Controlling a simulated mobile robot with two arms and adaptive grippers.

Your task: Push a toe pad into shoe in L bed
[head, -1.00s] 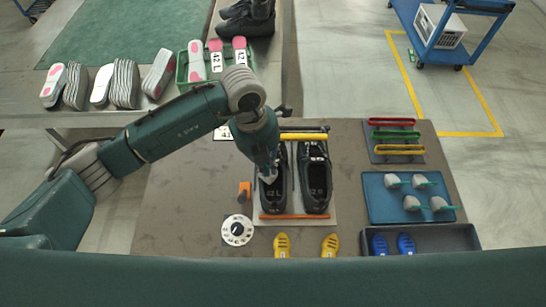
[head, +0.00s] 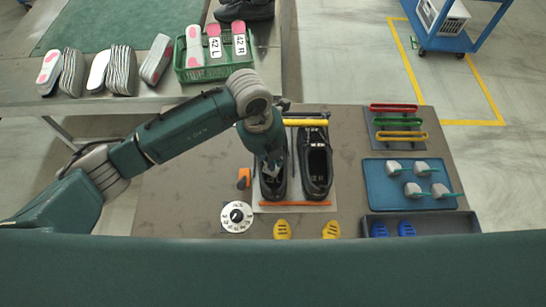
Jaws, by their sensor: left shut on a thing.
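Two black shoes lie side by side on a light plate (head: 327,206). The left shoe (head: 272,192) is in the left bed and its inside label faces up. The right shoe (head: 316,163) is beside it. My left gripper (head: 272,163) points down into the left shoe's opening and covers its upper part. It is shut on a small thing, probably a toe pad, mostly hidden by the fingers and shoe. Several grey toe pads with green handles (head: 412,189) lie on the blue mat (head: 378,199). My right gripper is not in view.
An orange bar (head: 294,204) and a yellow bar (head: 308,122) border the shoes. A white dial (head: 237,217) and an orange piece (head: 244,178) are left of them. A green crate (head: 205,75) with insoles stands behind. Coloured handles (head: 393,107) sit at right.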

